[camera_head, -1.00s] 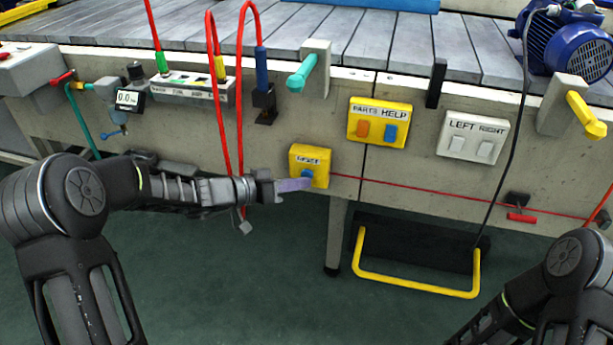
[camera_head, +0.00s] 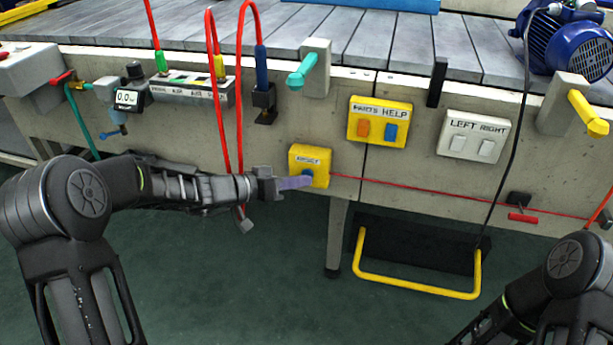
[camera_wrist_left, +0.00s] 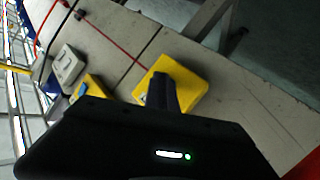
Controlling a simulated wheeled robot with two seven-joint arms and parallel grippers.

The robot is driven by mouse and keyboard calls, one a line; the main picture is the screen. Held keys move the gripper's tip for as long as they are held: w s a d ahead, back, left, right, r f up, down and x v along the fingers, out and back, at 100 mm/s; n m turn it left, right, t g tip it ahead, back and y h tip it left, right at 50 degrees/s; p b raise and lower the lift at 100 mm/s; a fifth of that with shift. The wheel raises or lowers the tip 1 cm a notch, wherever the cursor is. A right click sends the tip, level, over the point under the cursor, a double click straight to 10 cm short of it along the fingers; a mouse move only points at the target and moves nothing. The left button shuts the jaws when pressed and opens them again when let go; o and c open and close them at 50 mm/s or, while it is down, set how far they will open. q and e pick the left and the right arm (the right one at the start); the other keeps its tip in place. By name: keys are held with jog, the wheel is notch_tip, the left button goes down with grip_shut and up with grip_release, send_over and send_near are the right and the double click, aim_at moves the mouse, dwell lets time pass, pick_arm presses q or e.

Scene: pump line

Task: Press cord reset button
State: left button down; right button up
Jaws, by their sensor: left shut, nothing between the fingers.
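The yellow cord reset box (camera_head: 311,160) is on the front face of the conveyor bench, with a blue button (camera_head: 307,174) low on its face. A red cord (camera_head: 440,192) runs from its right side. My left gripper (camera_head: 306,182) is shut and empty, its fingertips at the button and partly covering it. In the left wrist view the shut fingers (camera_wrist_left: 162,92) overlap the yellow box (camera_wrist_left: 188,84), and the button is hidden. I cannot tell whether the button is pressed in. My right gripper is out of view; only part of my right arm shows.
A yellow parts/help box (camera_head: 379,122) and a white left/right switch box (camera_head: 473,136) are to the right. Red hoses (camera_head: 216,100) hang near my left wrist. A yellow bar pedal (camera_head: 415,288) is below. The floor under the left arm is clear.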

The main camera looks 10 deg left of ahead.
pick_arm(q)
jog(key=shift+s+b, duration=0.85)
jog(key=s+b, duration=0.3)
jog(key=s, duration=0.2)
jog(key=shift+a, duration=0.2)
dwell(0.5)
